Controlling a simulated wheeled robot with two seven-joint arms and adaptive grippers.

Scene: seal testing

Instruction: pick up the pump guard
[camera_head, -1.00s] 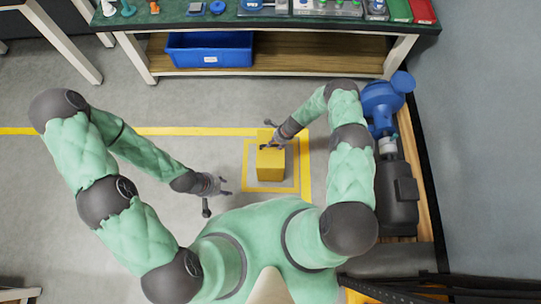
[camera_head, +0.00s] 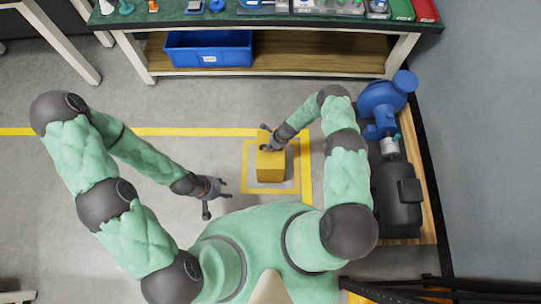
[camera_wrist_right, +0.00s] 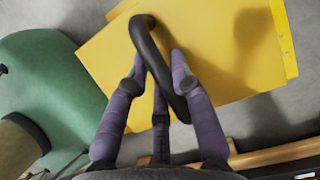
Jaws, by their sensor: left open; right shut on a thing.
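The pump guard (camera_head: 271,171) is a yellow box-shaped cover in the middle of the head view, over a yellow-marked floor square. In the right wrist view it shows as a yellow panel (camera_wrist_right: 205,50) with a black loop handle (camera_wrist_right: 148,42). My right gripper (camera_head: 267,148) is at the top of the guard, and its fingers (camera_wrist_right: 157,75) are shut on the handle. I cannot tell whether the guard touches the floor. My left gripper (camera_head: 227,187) is open and empty, left of the guard and apart from it.
A blue pump with a dark motor (camera_head: 398,195) stands on a wooden base to the right, near the wall. A workbench (camera_head: 275,23) with a blue bin (camera_head: 209,50) on its lower shelf is at the back. The grey floor left of the guard is clear.

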